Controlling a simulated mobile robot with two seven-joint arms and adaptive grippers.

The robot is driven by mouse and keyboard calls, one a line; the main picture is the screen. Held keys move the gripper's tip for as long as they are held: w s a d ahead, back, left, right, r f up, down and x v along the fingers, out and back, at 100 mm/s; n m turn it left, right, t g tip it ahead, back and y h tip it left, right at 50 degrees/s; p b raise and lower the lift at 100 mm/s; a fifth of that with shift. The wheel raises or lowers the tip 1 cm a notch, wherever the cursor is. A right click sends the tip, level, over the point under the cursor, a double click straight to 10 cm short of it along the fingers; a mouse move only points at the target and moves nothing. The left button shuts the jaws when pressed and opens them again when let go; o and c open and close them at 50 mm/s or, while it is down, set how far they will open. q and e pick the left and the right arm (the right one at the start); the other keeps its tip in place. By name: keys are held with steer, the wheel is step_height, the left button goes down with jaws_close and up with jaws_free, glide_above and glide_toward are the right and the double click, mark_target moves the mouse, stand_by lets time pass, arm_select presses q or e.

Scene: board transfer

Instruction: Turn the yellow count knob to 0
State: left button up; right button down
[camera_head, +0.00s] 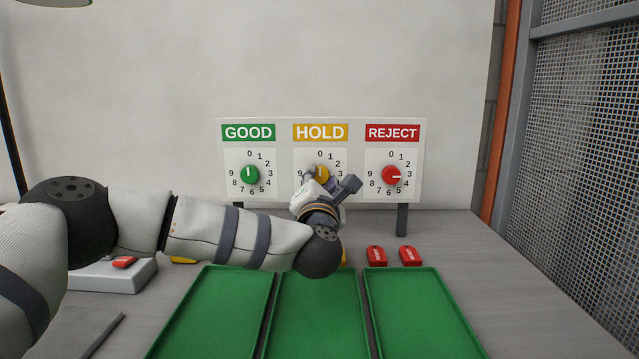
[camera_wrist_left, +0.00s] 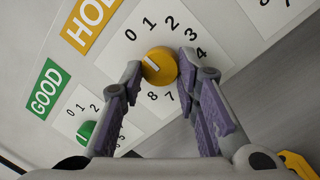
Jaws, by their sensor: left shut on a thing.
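The yellow count knob (camera_head: 321,173) sits on the dial under the yellow HOLD sign, partly hidden by my left gripper in the head view. In the left wrist view the yellow knob (camera_wrist_left: 161,67) shows between the fingertips, and its white mark points toward the 0. My left gripper (camera_wrist_left: 161,72) is shut on the knob, with one finger on each side of it. In the head view my left gripper (camera_head: 326,184) reaches up to the panel from below. The 5, 6 and 9 of this dial are hard to see. My right gripper is not in view.
The green GOOD knob (camera_head: 250,174) points to 0 and the red REJECT knob (camera_head: 391,175) points to 3. Three green trays (camera_head: 419,310) lie in front. Two red parts (camera_head: 410,255) lie behind the right tray. A metal mesh (camera_head: 590,130) stands at the right.

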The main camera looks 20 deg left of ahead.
arm_select(q)
steer(key=shift+r, duration=0.1)
stand_by(0.3)
steer(key=o, duration=1.2)
steer(key=v, duration=1.2)
